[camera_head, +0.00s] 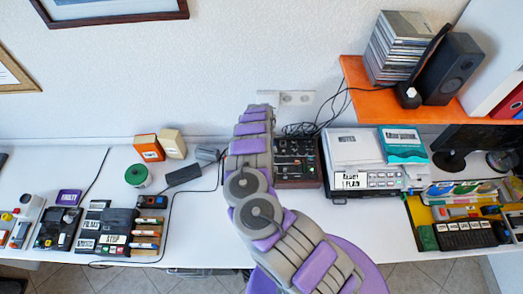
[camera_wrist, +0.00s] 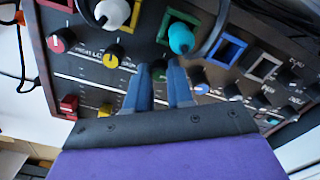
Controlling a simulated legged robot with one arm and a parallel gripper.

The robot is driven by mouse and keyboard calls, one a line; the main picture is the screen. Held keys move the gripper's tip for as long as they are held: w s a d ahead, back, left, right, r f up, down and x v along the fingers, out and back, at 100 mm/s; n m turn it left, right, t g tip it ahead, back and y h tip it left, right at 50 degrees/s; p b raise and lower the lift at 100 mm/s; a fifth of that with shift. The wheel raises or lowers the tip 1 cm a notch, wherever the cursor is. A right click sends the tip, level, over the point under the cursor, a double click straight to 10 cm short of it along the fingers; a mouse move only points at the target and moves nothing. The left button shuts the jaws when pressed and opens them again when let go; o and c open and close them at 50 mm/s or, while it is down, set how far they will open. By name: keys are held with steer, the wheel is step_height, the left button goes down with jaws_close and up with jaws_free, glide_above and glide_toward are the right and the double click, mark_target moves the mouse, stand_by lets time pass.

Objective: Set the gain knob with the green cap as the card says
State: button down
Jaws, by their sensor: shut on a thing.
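In the wrist view, a dark mixer panel (camera_wrist: 90,75) carries a slanting row of small capped knobs: a red-capped knob (camera_wrist: 57,43), a yellow-capped knob (camera_wrist: 112,57) and a blue-capped knob (camera_wrist: 200,88). My gripper (camera_wrist: 159,68) is shut on the knob between yellow and blue, where a little green shows between the fingertips. The fingers hide most of this knob, including its pointer. In the head view, my arm hides the gripper and the left part of the mixer (camera_head: 297,160). I cannot pick out a card giving a gain setting.
Larger white (camera_wrist: 112,12) and teal (camera_wrist: 181,38) knobs stand close beyond my fingers, with a dark cable loop around them. A white device with a label (camera_head: 365,181) stands right of the mixer. A green pot (camera_head: 138,177) stands to the left.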

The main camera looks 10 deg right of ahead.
steer(key=shift+w+a+r+m, duration=0.1)
steer(key=shift+m, duration=0.75)
steer(key=shift+w+a+m, duration=0.1)
steer(key=shift+m, duration=0.75)
steer(key=shift+d, duration=0.1)
steer(key=c, duration=1.1)
jaws_free()
steer(key=shift+o, duration=0.5)
